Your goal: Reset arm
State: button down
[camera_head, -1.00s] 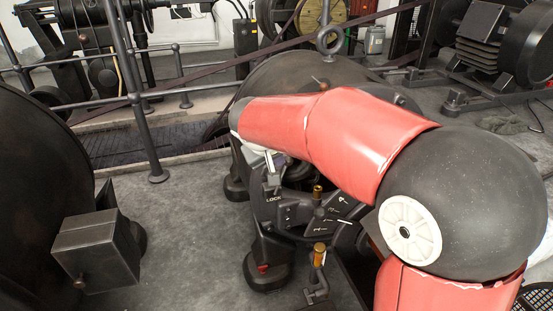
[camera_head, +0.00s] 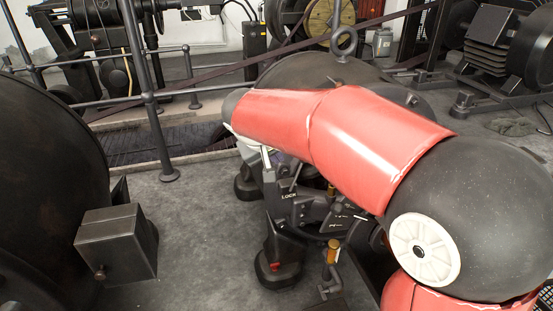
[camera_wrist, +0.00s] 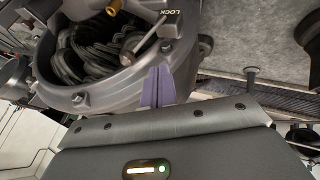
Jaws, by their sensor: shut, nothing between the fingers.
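My gripper (camera_wrist: 157,87) shows in the wrist view as two purple fingers pressed together, with nothing between them. The fingertips are close to the rim of a dark machine housing (camera_wrist: 110,95) with coiled parts inside; I cannot tell whether they touch it. A lever (camera_wrist: 155,38) and a part marked LOCK (camera_wrist: 172,17) are just above the fingertips in that view. The LOCK panel (camera_head: 300,205) shows below the arm.
A large dark drum (camera_head: 45,180) with a grey box (camera_head: 115,240) stands at the left. A post and railing (camera_head: 150,90) stand beyond it, beside a floor pit. A belt (camera_head: 220,70) crosses behind. Bare grey floor (camera_head: 200,220) lies between the drum and the dynamo.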

jog(key=s+r, duration=0.4)
jog(key=r, duration=0.3)
jog(key=s+d+m+g+y+p, duration=0.15)
jog(key=s+d+p, duration=0.25)
jog(key=s+d, duration=0.65)
jog(key=s+d+f+m+y+p, duration=0.1)
jog(key=s+d+f, duration=0.1)
jog(key=s, duration=0.4)
jog(key=s+d+f+m+p, duration=0.1)
jog(key=s+d+f, duration=0.1)
jog(key=s, duration=0.4)
jog(key=shift+d+m+y, duration=0.3)
jog(key=shift+m+y, duration=0.05)
